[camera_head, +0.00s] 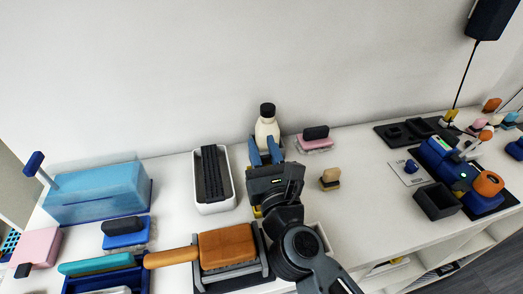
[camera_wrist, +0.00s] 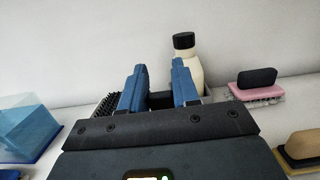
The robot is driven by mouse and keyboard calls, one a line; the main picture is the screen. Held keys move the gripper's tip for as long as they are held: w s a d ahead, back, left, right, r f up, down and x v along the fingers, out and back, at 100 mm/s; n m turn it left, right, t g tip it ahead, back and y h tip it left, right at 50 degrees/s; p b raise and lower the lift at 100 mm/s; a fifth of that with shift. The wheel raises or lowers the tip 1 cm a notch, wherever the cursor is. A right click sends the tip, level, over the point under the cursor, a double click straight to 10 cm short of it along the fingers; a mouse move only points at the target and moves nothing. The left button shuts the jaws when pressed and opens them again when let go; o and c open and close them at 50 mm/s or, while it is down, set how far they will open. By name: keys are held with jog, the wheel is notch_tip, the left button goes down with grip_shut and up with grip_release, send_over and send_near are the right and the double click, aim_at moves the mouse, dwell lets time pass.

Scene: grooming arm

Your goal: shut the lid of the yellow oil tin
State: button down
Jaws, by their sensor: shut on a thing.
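My gripper (camera_head: 265,152) has blue fingers and reaches toward the wall over the middle of the counter. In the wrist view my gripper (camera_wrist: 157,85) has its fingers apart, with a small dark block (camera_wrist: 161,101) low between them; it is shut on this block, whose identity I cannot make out. A small yellow patch (camera_head: 257,212) shows under the left side of my gripper, perhaps part of the yellow oil tin. The rest of the tin and its lid are hidden behind my gripper and arm.
A cream bottle with a black cap (camera_head: 267,130) stands just beyond the fingers. A white bin with black bristles (camera_head: 226,190) is close on the left. A pink brush (camera_head: 315,143) and a tan brush (camera_head: 330,179) are on the right. Bare counter (camera_head: 370,195) lies farther right.

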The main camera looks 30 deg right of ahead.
aim_at(266, 159)
jog(key=v, duration=0.3)
jog(key=shift+s, duration=0.1)
jog(key=shift+s+a+f+b, duration=0.15)
jog(key=shift+s+f+b, duration=0.15)
jog(key=shift+s, duration=0.25)
jog(key=shift+s+a+f+b, duration=0.2)
jog(key=shift+s+b, duration=0.15)
jog(key=shift+s, duration=0.2)
jog(key=shift+s+a+f+b, duration=0.15)
jog(key=shift+s+f+b, duration=0.2)
jog(key=shift+s, duration=0.2)
jog(key=c, duration=0.9)
grip_release()
jog(key=b+v, duration=0.2)
jog(key=v, duration=0.4)
jog(key=shift+s+a+f, duration=0.1)
jog(key=shift+s+f, duration=0.05)
jog(key=shift+s, duration=0.15)
jog(key=shift+s+a+b, duration=0.15)
jog(key=shift+s+b, duration=0.15)
jog(key=shift+s, duration=0.3)
